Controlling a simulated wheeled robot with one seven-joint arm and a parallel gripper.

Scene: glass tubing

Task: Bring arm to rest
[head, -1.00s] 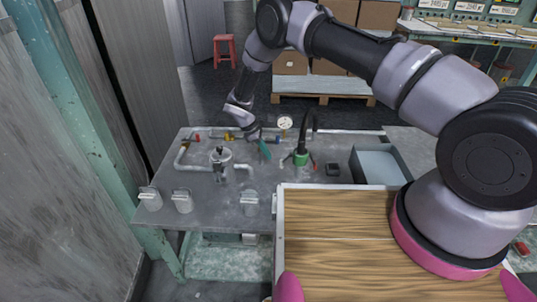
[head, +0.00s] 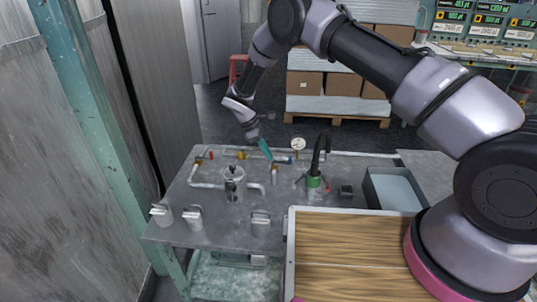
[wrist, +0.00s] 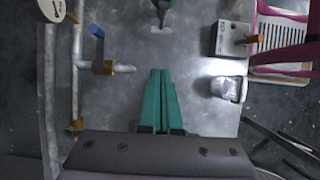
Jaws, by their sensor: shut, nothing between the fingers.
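My arm extends over the steel bench (head: 215,225), raised above its back half. My gripper (head: 269,157) has teal fingers that point down over the bench, near its back edge and left of the green-collared black spout. In the wrist view my gripper (wrist: 161,73) has its two green fingers side by side, shut and empty, above the grey metal surface. In the head view the fingertips overlap the pipe fittings behind them; I cannot tell the exact gap.
A lidded metal pot (head: 233,185), the black spout (head: 315,165), a pressure gauge (head: 298,144) and metal holders (head: 193,217) stand on the bench. A grey tray (head: 392,190) is at right. Stacked boxes (head: 325,85) stand behind. A teal post (head: 95,150) is at left.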

